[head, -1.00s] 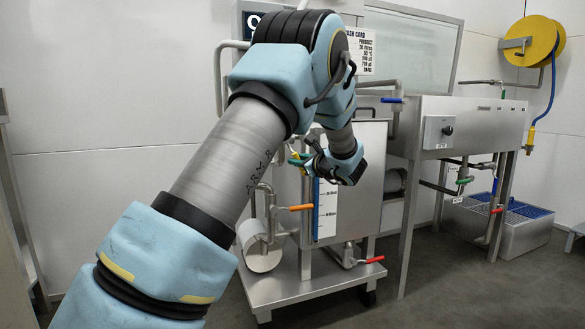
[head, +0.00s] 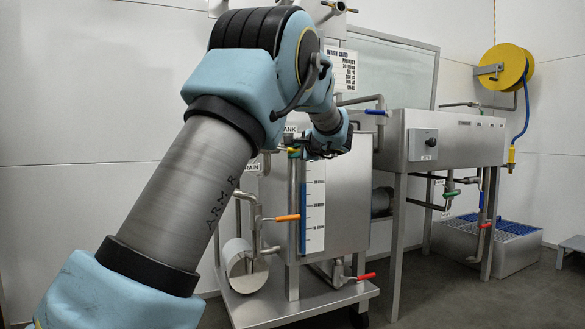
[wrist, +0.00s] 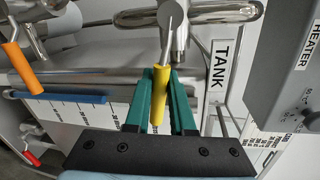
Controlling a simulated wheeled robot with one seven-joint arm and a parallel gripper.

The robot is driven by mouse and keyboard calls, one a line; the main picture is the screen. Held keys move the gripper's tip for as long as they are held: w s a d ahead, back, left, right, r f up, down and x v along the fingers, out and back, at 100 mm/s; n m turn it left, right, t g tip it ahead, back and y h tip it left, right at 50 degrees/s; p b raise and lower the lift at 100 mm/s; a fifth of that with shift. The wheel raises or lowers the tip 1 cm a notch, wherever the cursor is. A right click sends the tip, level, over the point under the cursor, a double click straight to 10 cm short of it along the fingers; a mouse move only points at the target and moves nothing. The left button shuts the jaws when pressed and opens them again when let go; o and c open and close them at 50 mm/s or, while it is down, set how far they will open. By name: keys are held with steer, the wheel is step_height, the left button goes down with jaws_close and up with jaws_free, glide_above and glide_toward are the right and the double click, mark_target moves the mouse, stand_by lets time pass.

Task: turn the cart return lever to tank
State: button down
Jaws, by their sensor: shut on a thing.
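The return lever is a yellow-sleeved handle (wrist: 160,88) on a metal rod, hanging from a steel pipe valve (wrist: 172,22) in the wrist view. My gripper (wrist: 161,102) has green fingers, one on each side of the yellow sleeve, and is shut on it. The TANK label (wrist: 219,66) is just right of the lever. In the head view my gripper (head: 297,153) is at the top of the steel cart tank (head: 347,200), with the lever mostly hidden. The DRAIN label (head: 252,167) shows at left, partly covered by my arm.
An orange lever (head: 287,218) and a level gauge (head: 314,210) are on the tank's front. A red lever (head: 366,277) is low on the cart. A blue lever (head: 376,112) is at the back pipe. The grey heater box (wrist: 285,85) is close at right in the wrist view.

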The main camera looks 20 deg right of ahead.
steer(key=shift+d+r+n+b, duration=0.1)
steer(key=shift+r+n+b, duration=0.55)
steer(key=shift+n+b, duration=0.3)
steer(key=shift+r, duration=0.1)
steer(key=c, duration=0.8)
jaws_free()
steer(key=shift+o, duration=0.2)
steer(key=shift+s, duration=0.1)
steer(key=p+v, duration=0.2)
steer(key=v, duration=0.8)
steer(key=shift+s, duration=0.35)
